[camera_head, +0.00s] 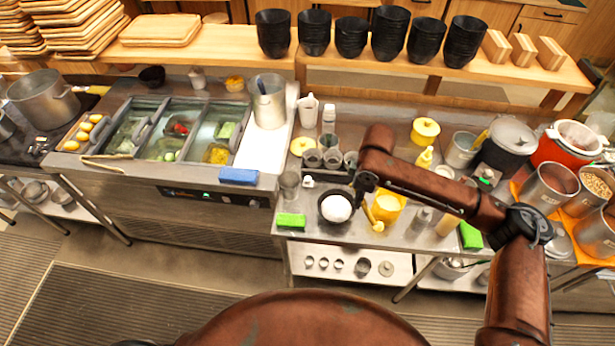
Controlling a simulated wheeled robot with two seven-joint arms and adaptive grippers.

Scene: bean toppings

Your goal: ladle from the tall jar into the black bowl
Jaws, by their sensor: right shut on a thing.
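The black bowl (326,218) stands on the steel counter with a white, rounded mound in it. My right gripper (360,192) points down just right of and above the bowl. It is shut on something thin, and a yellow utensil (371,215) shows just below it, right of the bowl. A yellow jar (388,208) stands right beside this utensil. A tall steel jar (269,104) with a handle sticking out stands further back left. I cannot tell which jar is meant. My left gripper is not in view.
Small cups (332,158) stand behind the bowl. A green sponge (291,220) lies to its left and a blue block (239,176) further left. Pots, one a bean pot (598,182), crowd the right. Stacked black bowls (390,33) line the back shelf.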

